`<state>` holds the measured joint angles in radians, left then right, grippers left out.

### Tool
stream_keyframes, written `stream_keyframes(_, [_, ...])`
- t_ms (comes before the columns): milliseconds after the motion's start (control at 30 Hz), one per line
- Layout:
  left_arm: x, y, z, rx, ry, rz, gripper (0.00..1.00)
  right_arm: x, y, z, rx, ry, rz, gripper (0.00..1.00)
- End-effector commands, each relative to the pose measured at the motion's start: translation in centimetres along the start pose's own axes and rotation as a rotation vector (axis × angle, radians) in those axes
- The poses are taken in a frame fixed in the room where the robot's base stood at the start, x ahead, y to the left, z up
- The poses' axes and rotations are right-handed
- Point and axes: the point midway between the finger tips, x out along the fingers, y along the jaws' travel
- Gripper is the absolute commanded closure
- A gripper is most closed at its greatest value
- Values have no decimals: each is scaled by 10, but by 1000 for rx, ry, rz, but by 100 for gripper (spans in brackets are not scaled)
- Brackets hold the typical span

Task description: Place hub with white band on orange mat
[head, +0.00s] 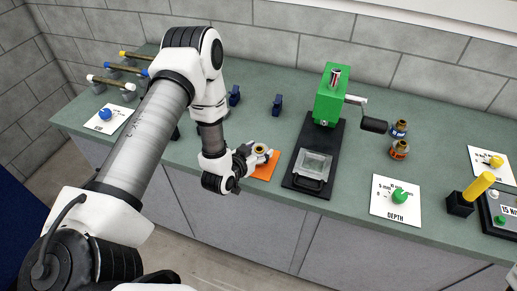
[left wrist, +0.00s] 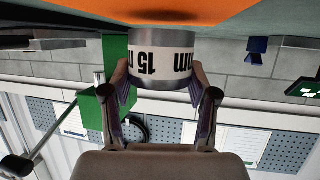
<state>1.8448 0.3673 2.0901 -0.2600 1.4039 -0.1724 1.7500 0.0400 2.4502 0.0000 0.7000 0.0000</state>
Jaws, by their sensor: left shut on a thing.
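The hub with the white band (head: 260,148) is a short metal cylinder. In the left wrist view, which looks upside down, the white band (left wrist: 160,64) carries black "15 mm" lettering. My left gripper (head: 257,152) is shut on it, with a finger on each side (left wrist: 163,85). The orange mat (head: 268,170) lies on the bench under the hub, and shows along the top of the left wrist view (left wrist: 160,12). The hub is upright at the mat's surface; I cannot tell whether it touches. The gripper hides part of the mat. My right gripper is out of view.
A green press (head: 331,96) on a black base (head: 297,183) stands right of the mat, its handle (head: 374,125) reaching right. Hubs with blue (head: 399,129) and orange (head: 399,150) bands stand beyond. A DEPTH card (head: 396,205) lies at the right front.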

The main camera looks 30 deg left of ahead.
Motion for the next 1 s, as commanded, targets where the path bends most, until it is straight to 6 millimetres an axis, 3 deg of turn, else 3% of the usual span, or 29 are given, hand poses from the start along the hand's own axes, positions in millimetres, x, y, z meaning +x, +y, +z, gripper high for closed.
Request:
stream_keyframes(67, [3, 0, 5, 2, 3, 1, 100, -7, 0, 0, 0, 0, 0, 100])
stream_keyframes(400, [6, 0, 11, 0, 7, 0, 100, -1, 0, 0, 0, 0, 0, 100])
stream_keyframes(433, [6, 0, 12, 0, 4, 0, 38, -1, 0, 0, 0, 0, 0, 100])
stream_keyframes(500, [5, 0, 11, 0, 4, 0, 16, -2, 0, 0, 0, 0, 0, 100])
stream_keyframes(867, [3, 0, 7, 0, 4, 0, 16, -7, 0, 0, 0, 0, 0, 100])
stream_keyframes(1000, [-14, 0, 12, -4, 2, -1, 16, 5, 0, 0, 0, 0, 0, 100])
